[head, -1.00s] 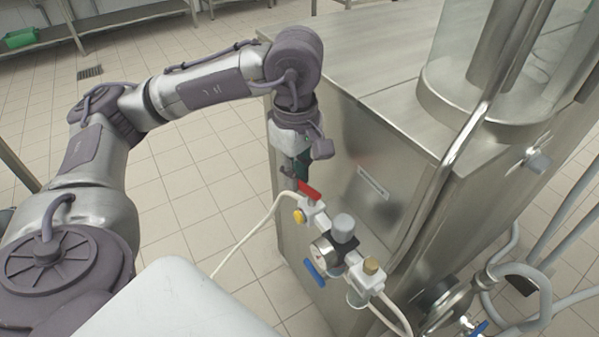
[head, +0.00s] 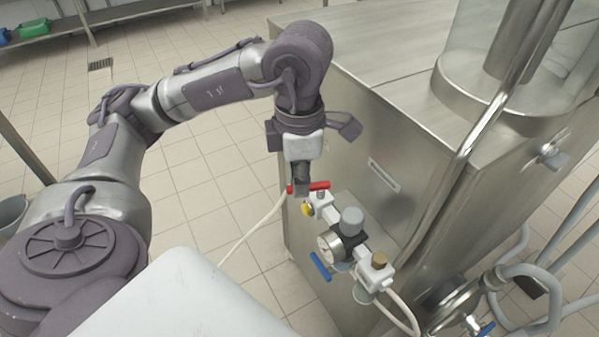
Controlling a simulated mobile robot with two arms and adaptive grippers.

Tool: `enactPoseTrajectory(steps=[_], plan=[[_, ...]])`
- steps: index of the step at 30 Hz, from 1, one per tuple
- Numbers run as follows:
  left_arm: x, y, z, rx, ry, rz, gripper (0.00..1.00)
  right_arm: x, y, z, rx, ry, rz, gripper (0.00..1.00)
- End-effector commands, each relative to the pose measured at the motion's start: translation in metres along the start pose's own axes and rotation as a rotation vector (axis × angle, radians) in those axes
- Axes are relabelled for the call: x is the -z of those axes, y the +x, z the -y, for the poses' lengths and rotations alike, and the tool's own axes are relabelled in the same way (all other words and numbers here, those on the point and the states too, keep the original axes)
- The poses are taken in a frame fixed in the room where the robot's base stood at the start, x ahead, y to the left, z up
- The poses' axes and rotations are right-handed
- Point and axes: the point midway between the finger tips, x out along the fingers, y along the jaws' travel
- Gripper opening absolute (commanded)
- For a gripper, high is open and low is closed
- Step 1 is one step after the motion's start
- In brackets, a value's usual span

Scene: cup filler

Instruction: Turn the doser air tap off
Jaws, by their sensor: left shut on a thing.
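A small air unit is on the side of the steel machine, with a tap at its left end that has a red handle (head: 320,185). The handle lies roughly level across the top of the white tap body (head: 322,206). My left gripper (head: 300,188) points down and is shut on the left part of the red handle, hiding some of it. A round gauge (head: 329,246) and a grey knob (head: 351,219) sit to the right of the tap. My right gripper is not in view.
A blue lever (head: 320,266) hangs below the gauge. The steel machine (head: 350,130) stands close on the right of my gripper. A white hose (head: 250,232) runs from the tap's left. Tiled floor (head: 200,180) is clear on the left.

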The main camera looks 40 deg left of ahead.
Motion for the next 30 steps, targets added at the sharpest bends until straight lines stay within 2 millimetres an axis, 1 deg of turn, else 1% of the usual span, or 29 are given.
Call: enactPoseTrajectory(steps=[6, 13, 21, 30], plan=[[0.0, -0.001, 0.006, -0.001, -0.168, 0.0, 0.0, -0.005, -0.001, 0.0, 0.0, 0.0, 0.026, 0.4], [-0.002, -0.001, 0.01, -0.001, -0.292, 0.001, 0.0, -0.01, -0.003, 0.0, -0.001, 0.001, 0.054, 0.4], [-0.002, -0.001, 0.012, -0.001, -0.356, 0.001, 0.0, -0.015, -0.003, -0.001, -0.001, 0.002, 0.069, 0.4], [-0.003, -0.001, 0.013, -0.001, -0.366, 0.002, 0.0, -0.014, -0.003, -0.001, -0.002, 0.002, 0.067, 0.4]])
